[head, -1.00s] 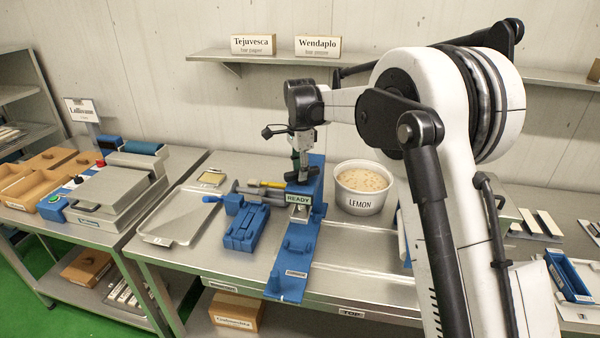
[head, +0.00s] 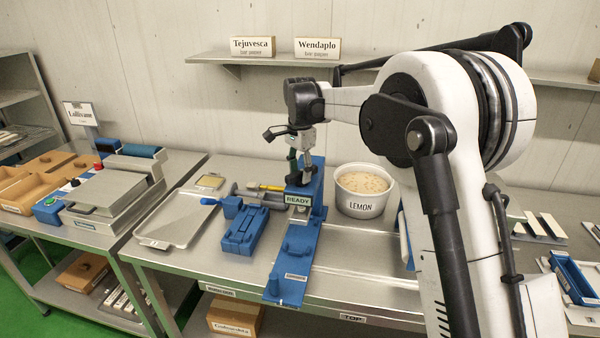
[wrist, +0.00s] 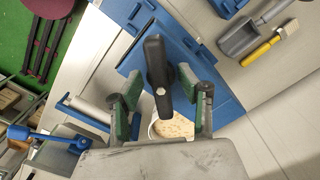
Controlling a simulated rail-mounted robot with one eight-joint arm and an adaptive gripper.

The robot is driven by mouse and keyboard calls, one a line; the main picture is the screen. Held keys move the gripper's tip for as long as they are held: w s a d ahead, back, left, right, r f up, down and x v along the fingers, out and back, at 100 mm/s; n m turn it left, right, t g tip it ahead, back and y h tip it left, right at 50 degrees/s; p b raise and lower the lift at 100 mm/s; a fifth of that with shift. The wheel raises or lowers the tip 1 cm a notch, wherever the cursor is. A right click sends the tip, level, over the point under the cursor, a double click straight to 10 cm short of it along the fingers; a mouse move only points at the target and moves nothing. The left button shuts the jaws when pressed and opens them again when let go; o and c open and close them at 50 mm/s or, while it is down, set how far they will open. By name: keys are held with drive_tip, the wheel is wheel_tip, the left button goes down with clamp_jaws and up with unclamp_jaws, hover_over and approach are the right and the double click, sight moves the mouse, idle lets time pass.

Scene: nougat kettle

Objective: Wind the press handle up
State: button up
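The blue press (head: 311,192) stands on the steel table, with a READY sign (head: 298,200) on its front. It also shows in the wrist view (wrist: 205,90). The black press handle (wrist: 156,62) has a bolt near its lower end. My gripper (wrist: 159,82) is open, with one green-padded finger on each side of the handle and gaps showing between. In the head view my gripper (head: 300,160) is low over the top of the press. The handle is small and dark there and partly merges with the fingers.
A white LEMON tub (head: 361,201) stands just right of the press. A blue fixture (head: 243,230) and a tray (head: 180,218) lie to the left. A scoop (wrist: 240,38) and a yellow-handled brush (wrist: 262,50) lie near the press.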

sight(301, 171)
wheel_tip(301, 171, up, 12)
idle(0.6)
drive_tip(key=s+d+n+t+b, duration=0.2)
drive_tip(key=s+d+n+b, duration=0.1)
drive_tip(key=s+d, duration=0.65)
drive_tip(key=s+d+n+t+b, duration=0.25)
drive_tip(key=s+d, duration=0.35)
drive_tip(key=s, duration=0.6)
drive_tip(key=s+d+f+n+t+b, duration=0.1)
drive_tip(key=s+d+f+n+b, duration=0.1)
drive_tip(key=s+f, duration=0.7)
drive_tip(key=s+d+f+n+t+b, duration=0.1)
drive_tip(key=s+d+f+n+b, duration=0.1)
drive_tip(key=s+d+f, duration=0.3)
drive_tip(key=s+f, duration=0.4)
drive_tip(key=s, duration=0.2)
drive_tip(key=shift+d+t, duration=0.25)
drive_tip(key=shift+t, duration=0.1)
